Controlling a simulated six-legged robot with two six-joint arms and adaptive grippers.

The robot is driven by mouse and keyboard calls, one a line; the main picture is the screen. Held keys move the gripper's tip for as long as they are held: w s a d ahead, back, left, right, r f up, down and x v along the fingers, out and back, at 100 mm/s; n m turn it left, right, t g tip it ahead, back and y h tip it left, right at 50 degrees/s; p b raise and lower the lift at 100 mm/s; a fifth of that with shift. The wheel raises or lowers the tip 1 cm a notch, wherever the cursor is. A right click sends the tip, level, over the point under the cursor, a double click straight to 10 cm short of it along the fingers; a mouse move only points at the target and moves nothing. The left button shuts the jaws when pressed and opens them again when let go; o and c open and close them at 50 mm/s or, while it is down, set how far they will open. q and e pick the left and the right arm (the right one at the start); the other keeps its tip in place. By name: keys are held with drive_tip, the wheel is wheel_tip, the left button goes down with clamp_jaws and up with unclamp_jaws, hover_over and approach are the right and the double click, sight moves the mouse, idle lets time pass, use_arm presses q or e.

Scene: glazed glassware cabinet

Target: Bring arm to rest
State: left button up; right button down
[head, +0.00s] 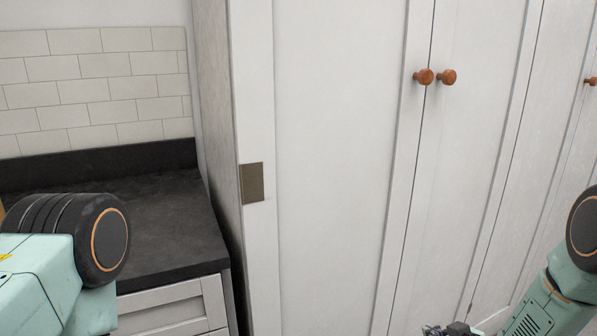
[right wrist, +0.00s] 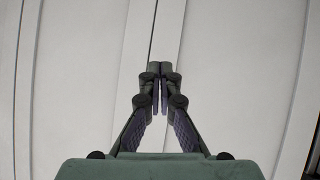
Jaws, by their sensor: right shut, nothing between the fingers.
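My right gripper (right wrist: 160,90) is shut and empty in the right wrist view, its two fingers together in front of pale cabinet panels. In the head view only a small part of the right gripper (head: 450,329) shows at the bottom edge, below the right arm's green links. My left arm comes in at the lower left of the head view, and its gripper is out of the picture.
A tall white cabinet (head: 335,150) with closed doors and round wooden knobs (head: 424,77) fills the middle and right. A dark countertop (head: 165,225) with a white drawer (head: 165,308) below stands at left, near my left arm. A tiled wall (head: 95,85) is behind it.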

drive_tip(key=s+a+f+m+g+h, duration=0.1)
drive_tip(key=s+a+f+m+g, duration=0.2)
drive_tip(key=s, duration=0.7)
drive_tip(key=s+a+f+m+g, duration=0.1)
drive_tip(key=s+a+f+g, duration=0.3)
drive_tip(key=s, duration=0.7)
drive_tip(key=s+a+g+h, duration=0.1)
drive_tip(key=s+g, duration=0.3)
drive_tip(key=s, duration=1.6)
drive_tip(key=shift+a+r, duration=0.3)
drive_tip(key=shift+r, duration=0.05)
